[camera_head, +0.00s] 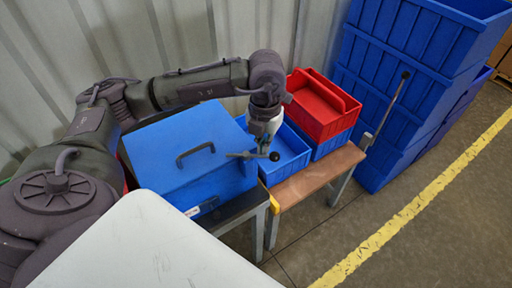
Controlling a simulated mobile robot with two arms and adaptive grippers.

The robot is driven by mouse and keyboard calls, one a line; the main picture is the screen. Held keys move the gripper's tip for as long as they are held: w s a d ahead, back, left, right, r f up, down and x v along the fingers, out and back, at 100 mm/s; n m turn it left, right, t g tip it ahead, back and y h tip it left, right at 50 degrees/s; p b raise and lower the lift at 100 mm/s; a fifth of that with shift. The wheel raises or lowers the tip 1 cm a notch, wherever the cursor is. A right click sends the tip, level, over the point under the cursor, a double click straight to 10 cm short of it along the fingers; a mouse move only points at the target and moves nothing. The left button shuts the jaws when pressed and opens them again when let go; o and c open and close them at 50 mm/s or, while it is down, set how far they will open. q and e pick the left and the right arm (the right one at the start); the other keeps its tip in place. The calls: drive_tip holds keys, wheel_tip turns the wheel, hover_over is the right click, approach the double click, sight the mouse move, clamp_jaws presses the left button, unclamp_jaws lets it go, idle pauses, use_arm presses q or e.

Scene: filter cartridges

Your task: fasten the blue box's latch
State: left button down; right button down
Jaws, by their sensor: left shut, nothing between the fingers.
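The blue box (180,139) stands on a dark-topped stand with its lid down. A black handle (195,152) is on the lid. A small dark fitting (208,206) shows low on the front face; I cannot tell whether it is the latch or how it is set. My left gripper (262,150) reaches over from behind and points down beside the box's right side. It is shut and empty. A thin grey bar with a black knob (274,156) shows at its fingertips; I cannot tell whether they touch. My right gripper is out of view.
A blue bin (288,151) and red bins (322,103) stand on a brown bench (318,176) to the right. An upright lever with a black knob (405,75) is at the bench's far end. Tall stacked blue crates (390,85) stand behind. Floor at the front right is clear.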

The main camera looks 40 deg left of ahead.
use_arm(q)
drive_tip(key=shift+s+d, duration=0.45)
drive_tip(key=shift+d, duration=0.15)
idle(0.3)
